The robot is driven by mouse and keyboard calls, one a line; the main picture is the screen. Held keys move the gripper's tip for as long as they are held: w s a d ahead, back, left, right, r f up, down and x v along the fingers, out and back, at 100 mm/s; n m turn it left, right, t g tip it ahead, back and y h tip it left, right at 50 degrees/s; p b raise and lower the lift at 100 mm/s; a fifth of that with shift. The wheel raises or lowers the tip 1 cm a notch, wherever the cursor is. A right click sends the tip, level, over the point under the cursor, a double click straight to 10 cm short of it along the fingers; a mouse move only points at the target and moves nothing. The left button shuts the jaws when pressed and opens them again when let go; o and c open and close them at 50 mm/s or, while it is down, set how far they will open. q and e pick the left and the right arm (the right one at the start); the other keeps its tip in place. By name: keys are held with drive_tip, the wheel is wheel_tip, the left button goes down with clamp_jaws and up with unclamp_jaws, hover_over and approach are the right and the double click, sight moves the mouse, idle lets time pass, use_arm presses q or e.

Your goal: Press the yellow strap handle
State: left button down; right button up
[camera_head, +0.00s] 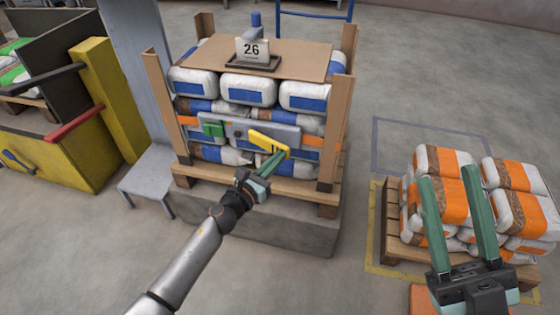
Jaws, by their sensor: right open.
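The yellow strap handle (266,141) sits on a grey bar (285,133) across the front of the stacked white bags. It slants down to the right. My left gripper (277,157) has its green fingers together, with the tips at the lower right end of the handle. I cannot tell whether they touch it. My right gripper (453,188) is open and empty, its two green fingers apart in front of the orange-banded bags at the right.
A green piece (213,129) and a dark round knob are on the same bar. Wooden corner posts (334,125) frame the stack, with a "26" sign (252,50) on top. A pallet of orange-banded bags (445,190) stands right; a yellow machine (65,150) stands left. Bare floor lies between the pallets.

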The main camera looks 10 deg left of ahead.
use_arm(q)
drive_tip(key=s, duration=1)
drive_tip(key=shift+s+a+p, duration=0.25)
drive_tip(key=shift+a+p, duration=0.1)
drive_tip(key=shift+a, duration=0.1)
idle(0.6)
